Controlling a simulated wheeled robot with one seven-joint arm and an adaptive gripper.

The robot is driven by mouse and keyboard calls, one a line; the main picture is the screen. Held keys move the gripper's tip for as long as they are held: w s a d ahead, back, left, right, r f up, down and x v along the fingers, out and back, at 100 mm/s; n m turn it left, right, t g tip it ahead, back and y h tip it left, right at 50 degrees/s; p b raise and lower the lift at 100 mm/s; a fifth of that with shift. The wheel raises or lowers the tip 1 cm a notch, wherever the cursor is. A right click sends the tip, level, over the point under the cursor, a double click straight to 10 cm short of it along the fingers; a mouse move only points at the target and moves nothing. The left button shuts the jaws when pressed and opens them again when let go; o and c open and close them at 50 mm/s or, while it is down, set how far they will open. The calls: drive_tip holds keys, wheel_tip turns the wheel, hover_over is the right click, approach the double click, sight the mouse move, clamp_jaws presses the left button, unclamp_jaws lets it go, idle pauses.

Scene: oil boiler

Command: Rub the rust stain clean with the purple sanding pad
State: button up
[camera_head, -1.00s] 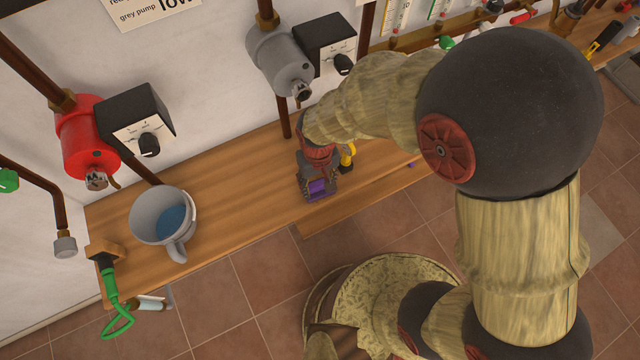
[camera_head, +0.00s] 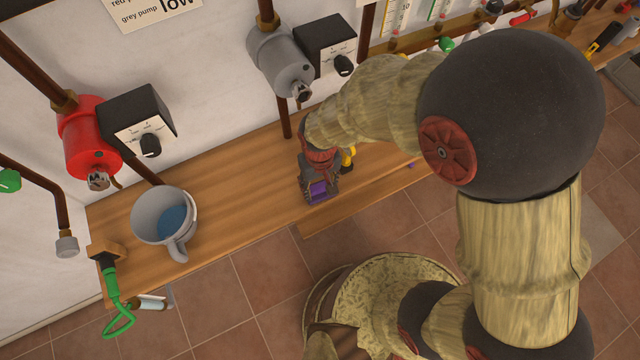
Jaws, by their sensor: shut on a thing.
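The purple sanding pad (camera_head: 318,191) shows between the fingers of my gripper (camera_head: 319,187), low over the wooden bench, left of the middle of the view. My gripper is shut on the pad. I cannot tell whether the pad touches the bench top. No rust stain can be made out; my gripper and arm cover part of the bench.
A grey mug (camera_head: 163,222) with blue inside stands on the bench (camera_head: 240,190) to the left. A red pump (camera_head: 88,140) and a grey pump (camera_head: 281,62) are on the wall behind. A yellow object (camera_head: 348,158) is close behind my gripper. The bench between mug and gripper is clear.

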drive_tip(key=shift+w+a+f, duration=0.15)
drive_tip(key=shift+w+a, duration=0.25)
drive_tip(key=shift+w, duration=0.3)
drive_tip(key=shift+s+d+p, duration=0.15)
drive_tip(key=shift+s+d, duration=0.2)
drive_tip(key=shift+s, duration=0.2)
drive_tip(key=shift+s+d+p, duration=0.15)
drive_tip(key=shift+s+d, duration=0.15)
drive_tip(key=shift+s, duration=0.25)
drive_tip(key=shift+w+a, duration=0.35)
drive_tip(key=shift+w, duration=0.25)
wheel_tip(320, 180, up, 8)
drive_tip(key=p, duration=0.6)
drive_tip(key=shift+f, duration=0.25)
drive_tip(key=shift+f, duration=0.1)
